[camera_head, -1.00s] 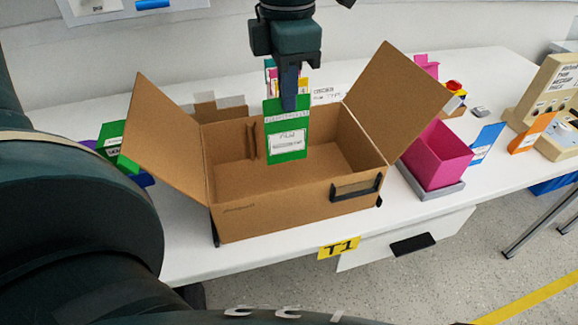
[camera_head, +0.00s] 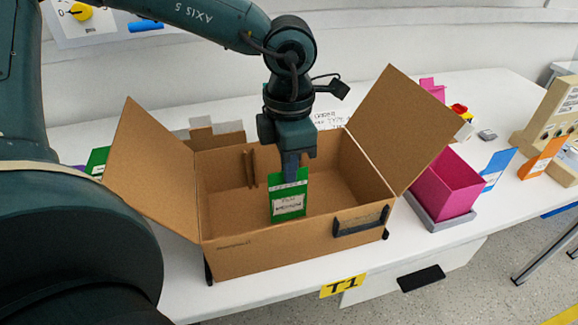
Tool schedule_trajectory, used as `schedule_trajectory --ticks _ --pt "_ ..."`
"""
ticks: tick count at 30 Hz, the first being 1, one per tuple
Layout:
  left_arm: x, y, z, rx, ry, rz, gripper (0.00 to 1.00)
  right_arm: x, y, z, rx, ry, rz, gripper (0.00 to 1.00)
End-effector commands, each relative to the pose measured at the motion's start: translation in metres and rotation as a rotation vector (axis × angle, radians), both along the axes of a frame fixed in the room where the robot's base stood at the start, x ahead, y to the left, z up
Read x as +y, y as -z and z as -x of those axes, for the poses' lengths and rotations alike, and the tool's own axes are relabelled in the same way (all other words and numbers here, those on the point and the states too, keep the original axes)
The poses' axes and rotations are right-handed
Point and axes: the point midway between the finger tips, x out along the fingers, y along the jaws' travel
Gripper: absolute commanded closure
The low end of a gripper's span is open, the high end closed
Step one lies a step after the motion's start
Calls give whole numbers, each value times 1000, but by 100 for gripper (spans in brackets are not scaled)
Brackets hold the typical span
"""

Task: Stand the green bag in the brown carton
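The brown carton (camera_head: 255,254) stands open on the white table, its side flaps spread left and right. My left gripper (camera_head: 290,168) points down over the carton opening and is shut on the top edge of the green bag (camera_head: 288,198). The green bag hangs upright, its white label facing me, and its lower part is inside the carton near the front wall. I cannot tell whether its bottom touches the carton floor. The fingertips hide part of the bag's top. My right gripper is not in view.
A small upright divider (camera_head: 249,168) stands at the carton's back wall. To the right are a pink bin (camera_head: 448,185) on a grey tray, a blue card (camera_head: 496,168) and an orange card (camera_head: 541,158). Another green item (camera_head: 97,160) lies behind the left flap. A yellow T1 label (camera_head: 343,286) is on the table edge.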

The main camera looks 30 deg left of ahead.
Motion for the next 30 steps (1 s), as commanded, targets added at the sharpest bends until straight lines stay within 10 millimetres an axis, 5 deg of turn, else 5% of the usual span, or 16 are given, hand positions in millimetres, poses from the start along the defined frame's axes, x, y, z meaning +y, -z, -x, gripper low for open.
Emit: schedule_trajectory --ticks 11,20,30 --pt "0 10 0 -1 0 0 100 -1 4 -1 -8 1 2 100" --pt "0 8 0 -1 0 0 75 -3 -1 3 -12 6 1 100" --pt "0 2 0 0 0 0 75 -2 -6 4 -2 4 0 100"
